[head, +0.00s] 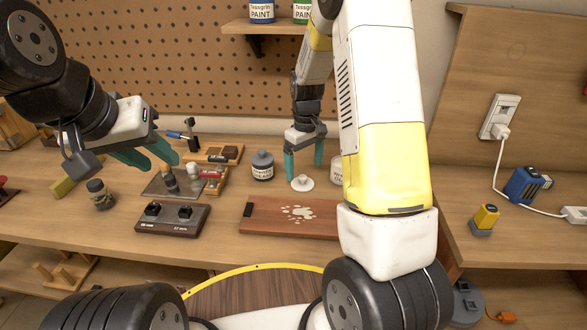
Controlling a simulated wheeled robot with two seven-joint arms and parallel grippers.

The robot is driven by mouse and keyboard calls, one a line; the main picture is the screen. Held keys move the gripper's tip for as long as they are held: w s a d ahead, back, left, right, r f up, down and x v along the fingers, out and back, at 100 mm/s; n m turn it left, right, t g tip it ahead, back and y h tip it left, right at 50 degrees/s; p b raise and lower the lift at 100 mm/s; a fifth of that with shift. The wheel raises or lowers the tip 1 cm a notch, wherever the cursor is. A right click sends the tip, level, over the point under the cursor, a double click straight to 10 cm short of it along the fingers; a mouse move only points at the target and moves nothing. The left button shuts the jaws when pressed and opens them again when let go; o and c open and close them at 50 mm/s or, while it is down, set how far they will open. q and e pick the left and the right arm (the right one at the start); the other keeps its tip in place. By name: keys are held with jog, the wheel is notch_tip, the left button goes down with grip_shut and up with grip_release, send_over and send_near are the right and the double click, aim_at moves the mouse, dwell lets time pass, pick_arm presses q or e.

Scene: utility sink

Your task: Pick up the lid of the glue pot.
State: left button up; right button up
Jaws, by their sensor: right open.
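A white round lid (302,184) with a small knob lies on the bench. My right gripper (304,171) points down just above and behind it, with its teal fingers apart and nothing between them. A white labelled pot (336,170) stands just right of the lid, partly hidden behind my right arm. I cannot read either label. My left gripper (163,163) is at the left above the bench, with its fingers apart and empty.
A wooden board (285,218) with pale spots lies in front of the lid. A dark box with two knobs (172,219), a dark jar (100,194) and a small wooden rack with tools (208,180) are at the left. A pegboard (180,50) closes the back.

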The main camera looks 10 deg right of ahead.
aim_at(303, 176)
jog(key=f, duration=0.4)
jog(key=shift+w+a+f, duration=0.1)
jog(key=shift+a+f, duration=0.1)
jog(key=shift+f, duration=0.15)
jog(key=c, duration=1.4)
jog(key=shift+r, duration=0.15)
jog(key=shift+c, duration=0.2)
